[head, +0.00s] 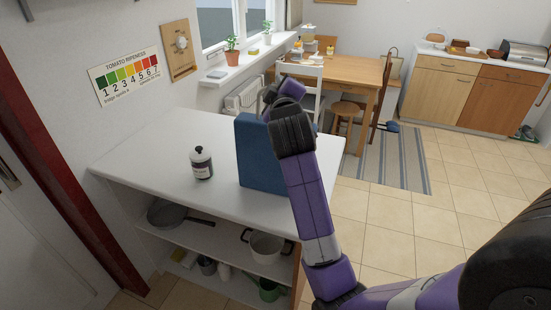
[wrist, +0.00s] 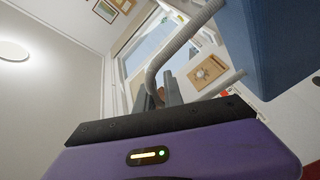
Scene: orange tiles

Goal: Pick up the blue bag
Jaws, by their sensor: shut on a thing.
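The blue bag (head: 258,160) is upright at the right part of the white counter, partly hidden behind my arm. I cannot tell whether its base touches the counter top. In the wrist view its blue side (wrist: 285,45) fills the upper right, and a grey, rope-like handle (wrist: 180,40) curves to between my fingers. My gripper (wrist: 167,93) is shut on this handle. In the head view my gripper (head: 268,96) is above the bag's top edge, small and partly hidden by my wrist.
The white counter (head: 145,165) carries a white bottle with a dark label and lid (head: 201,163) left of the bag. Pans and pots stand on the shelf below. A wooden table (head: 345,70) and chairs stand behind. The tiled floor (head: 470,170) at right is open.

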